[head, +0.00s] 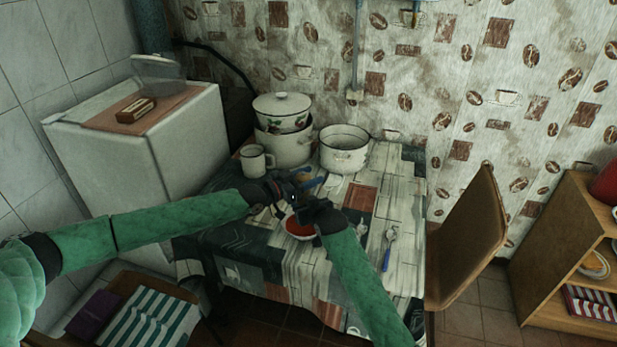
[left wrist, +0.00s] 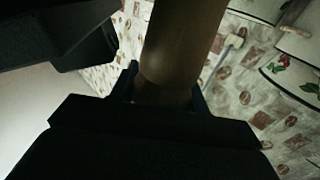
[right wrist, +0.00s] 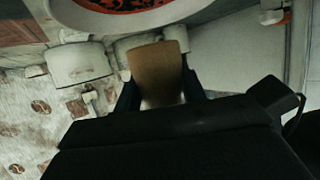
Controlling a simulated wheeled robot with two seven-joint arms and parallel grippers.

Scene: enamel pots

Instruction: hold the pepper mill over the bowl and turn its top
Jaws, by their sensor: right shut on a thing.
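The pepper mill is brown and mostly hidden by the grippers in the head view. In the left wrist view its round brown body (left wrist: 172,45) rises between the fingers, and in the right wrist view a brown part of it (right wrist: 157,72) shows. My left gripper (head: 290,193) has its fingers on both sides of the mill; I cannot tell whether they press on it. My right gripper (head: 308,212) is shut on the mill, just below and right of the left one. The bowl (head: 300,236), with red contents, stands on the table right below the grippers, partly covered by them.
A mug (head: 256,161), a lidded enamel pot (head: 281,118) on a larger pot (head: 287,148), and a white pot (head: 344,150) stand behind. A blue-handled utensil (head: 387,255) lies right on the table (head: 345,275). A chair (head: 470,240) stands at the right.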

